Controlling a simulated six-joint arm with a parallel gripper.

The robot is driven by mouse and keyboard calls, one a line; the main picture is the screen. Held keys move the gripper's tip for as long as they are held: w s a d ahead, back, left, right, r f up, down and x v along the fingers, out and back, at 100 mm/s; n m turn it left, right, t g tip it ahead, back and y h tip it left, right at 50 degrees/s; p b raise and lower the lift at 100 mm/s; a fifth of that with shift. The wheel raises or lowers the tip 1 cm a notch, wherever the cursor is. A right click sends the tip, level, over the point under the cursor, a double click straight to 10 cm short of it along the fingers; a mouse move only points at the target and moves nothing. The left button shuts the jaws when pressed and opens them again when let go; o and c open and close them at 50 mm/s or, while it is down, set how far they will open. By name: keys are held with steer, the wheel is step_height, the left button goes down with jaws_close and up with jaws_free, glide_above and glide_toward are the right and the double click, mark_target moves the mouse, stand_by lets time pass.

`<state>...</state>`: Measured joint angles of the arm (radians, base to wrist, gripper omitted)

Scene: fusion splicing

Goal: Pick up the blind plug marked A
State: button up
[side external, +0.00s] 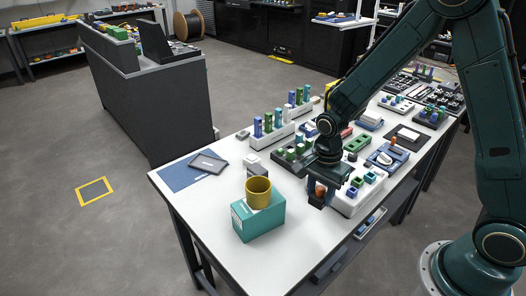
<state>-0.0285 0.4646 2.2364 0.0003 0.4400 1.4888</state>
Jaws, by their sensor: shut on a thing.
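My gripper (319,199) points down over the front part of the white table, just right of the teal box. It is shut on a small piece; a bit of orange-red (320,187) shows between the dark fingers. The fingers hide most of this piece, and I cannot read any letter on it. I cannot tell whether it is the blind plug marked A. A white block with green and blue pieces (348,203) lies close beside the gripper on the right.
A teal box (258,219) with a yellow cup (258,192) on it stands left of the gripper. White racks of coloured upright pieces (268,131) stand behind. Trays and devices crowd the table's right side. The table's (215,215) front left is bare.

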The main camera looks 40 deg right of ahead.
mark_target(321, 187)
step_height(321, 187, up, 12)
steer(key=shift+f, duration=0.15)
stand_by(0.3)
steer(key=shift+w, duration=0.1)
stand_by(0.4)
